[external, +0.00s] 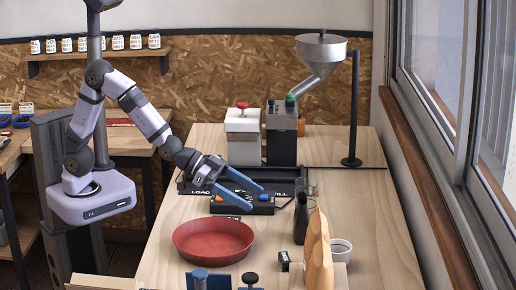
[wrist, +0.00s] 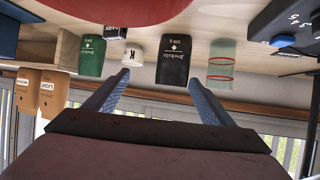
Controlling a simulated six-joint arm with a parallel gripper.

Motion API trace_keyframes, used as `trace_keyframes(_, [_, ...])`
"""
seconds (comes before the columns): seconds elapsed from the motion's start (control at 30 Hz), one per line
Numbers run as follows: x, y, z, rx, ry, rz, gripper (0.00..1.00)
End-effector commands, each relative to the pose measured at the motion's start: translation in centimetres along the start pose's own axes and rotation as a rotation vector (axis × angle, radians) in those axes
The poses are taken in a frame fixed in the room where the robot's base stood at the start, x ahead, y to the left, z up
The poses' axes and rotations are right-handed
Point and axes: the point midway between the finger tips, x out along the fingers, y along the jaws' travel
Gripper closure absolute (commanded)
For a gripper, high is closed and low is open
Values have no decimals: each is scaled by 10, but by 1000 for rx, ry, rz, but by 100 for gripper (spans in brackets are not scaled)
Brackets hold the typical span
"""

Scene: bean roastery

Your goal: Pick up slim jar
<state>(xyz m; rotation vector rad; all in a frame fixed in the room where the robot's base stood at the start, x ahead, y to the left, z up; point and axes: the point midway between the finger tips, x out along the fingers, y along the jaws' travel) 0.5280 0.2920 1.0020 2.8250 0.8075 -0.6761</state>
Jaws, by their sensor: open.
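A clear, slim glass jar with red rings (wrist: 221,66) shows in the wrist view, right of a black pouch (wrist: 173,60). I take it to be the slim jar. In the external view, a faint clear shape beside the black pouch (external: 300,215) looks like this jar (external: 312,190), partly hidden. My gripper (external: 257,197) is open and empty above the table, left of the pouch and jar. In the wrist view, my gripper's (wrist: 158,80) blue fingers are spread, with the jar beyond and right of the right fingertip, apart from it.
A red bowl (external: 213,241) sits in front of my gripper. A black control box (external: 240,205) is below it. Brown bags (external: 318,252) and a white cup (external: 341,250) stand at front right. A hopper machine (external: 282,135) is behind.

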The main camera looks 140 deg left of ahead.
Motion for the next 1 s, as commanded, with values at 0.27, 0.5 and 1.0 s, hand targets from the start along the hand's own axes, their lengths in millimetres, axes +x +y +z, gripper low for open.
trace_keyframes(0.27, [35,-130,-32,-57,410,-207,24])
trace_keyframes(0.5, [51,-142,-3,-56,465,-226,24])
trace_keyframes(1.0, [67,-144,2,-55,467,-225,24])
